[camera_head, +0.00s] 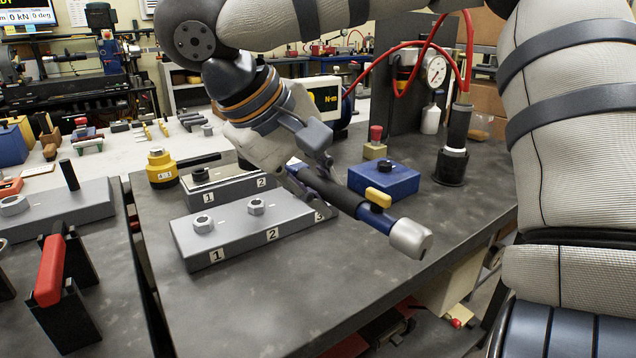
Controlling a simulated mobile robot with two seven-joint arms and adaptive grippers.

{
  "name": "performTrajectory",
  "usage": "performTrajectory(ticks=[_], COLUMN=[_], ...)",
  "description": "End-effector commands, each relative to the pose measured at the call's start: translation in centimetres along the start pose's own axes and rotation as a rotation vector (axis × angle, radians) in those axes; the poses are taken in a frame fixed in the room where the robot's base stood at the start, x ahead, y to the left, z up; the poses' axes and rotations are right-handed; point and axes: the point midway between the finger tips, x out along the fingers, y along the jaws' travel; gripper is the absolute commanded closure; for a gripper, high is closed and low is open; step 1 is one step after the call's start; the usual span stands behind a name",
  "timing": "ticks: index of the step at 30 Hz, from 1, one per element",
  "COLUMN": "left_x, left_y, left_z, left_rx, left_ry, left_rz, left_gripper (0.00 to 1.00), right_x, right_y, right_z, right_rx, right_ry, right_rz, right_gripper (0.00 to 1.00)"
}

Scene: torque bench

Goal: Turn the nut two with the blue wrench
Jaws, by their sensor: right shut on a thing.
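My right gripper (312,180) is shut on the blue wrench (376,217), a thick tool with a black grip, a blue band, a yellow piece and a silver head. The wrench is tilted, its silver end pointing to the lower right, above the bench. A grey plate (232,243) with labels 1, 2 and 3 lies to the left of and below the gripper. Nut two (256,207) sits on it above label 2, apart from the wrench. Nut one (203,223) sits above label 1. The spot at label 3 is partly hidden by my gripper. My left gripper is not in view.
A second numbered block (225,190) stands behind the plate. A blue block (398,181) stands behind the wrench, with a pressure gauge (435,71) and red hoses farther back. A yellow cylinder (161,169) stands at left. The bench front (270,305) is clear.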

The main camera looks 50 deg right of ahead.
Motion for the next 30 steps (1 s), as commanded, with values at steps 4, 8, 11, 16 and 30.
performTrajectory(ticks=[4,8,11,16,30], left_x=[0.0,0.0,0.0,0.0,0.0], left_y=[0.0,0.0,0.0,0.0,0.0], left_z=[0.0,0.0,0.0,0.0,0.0], left_rx=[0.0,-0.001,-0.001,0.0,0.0], left_ry=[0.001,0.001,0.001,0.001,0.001], left_rz=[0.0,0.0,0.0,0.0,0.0], left_gripper=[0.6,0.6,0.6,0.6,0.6], right_x=[0.4,1.5,2.4,4.0,5.1], right_y=[-0.3,-1.0,-1.6,-2.6,-3.4], right_z=[0.0,0.0,0.0,0.0,0.0], right_rx=[0.0,-0.002,0.0,0.0,0.001], right_ry=[0.003,0.002,0.002,0.003,0.006], right_rz=[0.0,0.001,0.001,0.002,0.002], right_gripper=[1.0,1.0,1.0,1.0,1.0])
